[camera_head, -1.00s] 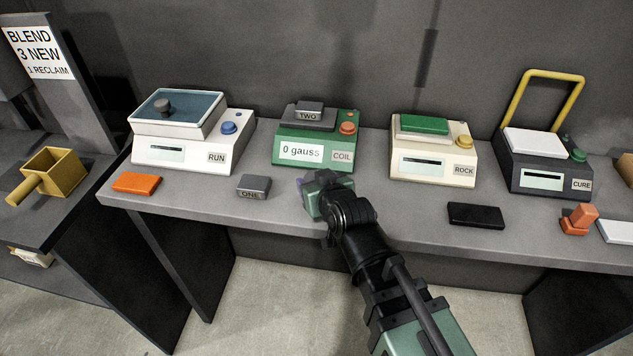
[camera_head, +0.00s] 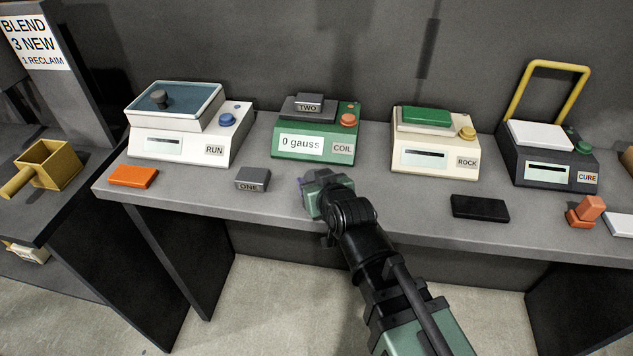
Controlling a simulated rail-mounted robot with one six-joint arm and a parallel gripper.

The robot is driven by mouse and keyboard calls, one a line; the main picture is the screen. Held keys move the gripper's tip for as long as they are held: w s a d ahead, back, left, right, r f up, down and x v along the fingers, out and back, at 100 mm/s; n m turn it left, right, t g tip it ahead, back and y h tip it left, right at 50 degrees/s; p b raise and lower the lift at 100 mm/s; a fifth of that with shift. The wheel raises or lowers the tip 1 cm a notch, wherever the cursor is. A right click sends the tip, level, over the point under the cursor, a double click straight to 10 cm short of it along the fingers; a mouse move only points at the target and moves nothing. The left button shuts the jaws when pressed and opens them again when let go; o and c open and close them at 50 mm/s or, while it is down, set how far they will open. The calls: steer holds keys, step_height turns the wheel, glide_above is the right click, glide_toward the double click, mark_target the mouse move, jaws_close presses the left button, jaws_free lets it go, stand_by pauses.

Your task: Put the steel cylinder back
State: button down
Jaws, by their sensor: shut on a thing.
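My gripper (camera_head: 318,192) is over the front part of the bench, in front of the green COIL machine (camera_head: 290,158). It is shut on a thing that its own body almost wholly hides. A small purple bit shows at its left side; I cannot tell what it belongs to. A short dark grey cylinder (camera_head: 158,98) stands in the blue-topped tray of the white RUN machine (camera_head: 180,148), at the back left. No other cylinder shows plainly, so I cannot tell whether the held thing is the steel cylinder.
A grey ONE block (camera_head: 253,179) and an orange block (camera_head: 133,176) lie left of my gripper. A grey TWO block (camera_head: 308,102) sits on the COIL machine. A black slab (camera_head: 480,208) lies right, before the ROCK machine (camera_head: 432,155). The CURE machine (camera_head: 545,180) has a yellow handle.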

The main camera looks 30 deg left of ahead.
steer(key=shift+f+b, duration=0.4)
steer(key=shift+c, duration=1.1)
jaws_free()
steer(key=shift+d, duration=0.1)
